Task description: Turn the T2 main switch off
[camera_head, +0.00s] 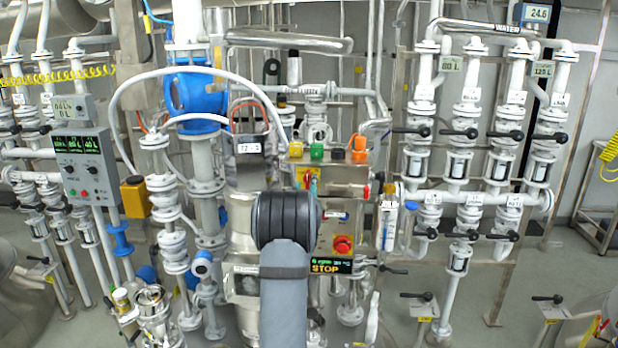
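A red rotary switch on a yellow plate (342,245) sits on the steel control cabinet (350,190), right of my arm. I take it to be the main switch; its exact handle angle is too small to tell. Just below it, a small display (330,265) shows a green "0 rpm" line and "STOP" in amber. A white label (249,148) reading roughly "T2 - 1" is on the steel vessel left of the cabinet. My grey arm with its black joint rises in front and covers the cabinet's left part. My gripper is not visible.
Coloured connectors (317,152) line the cabinet's top. White pipework with black-handled valves (458,133) stands at the right. A grey control box (84,165) stands at the left, and a blue-bodied pipe fitting (196,95) is behind. Some floor (400,320) shows at the lower right.

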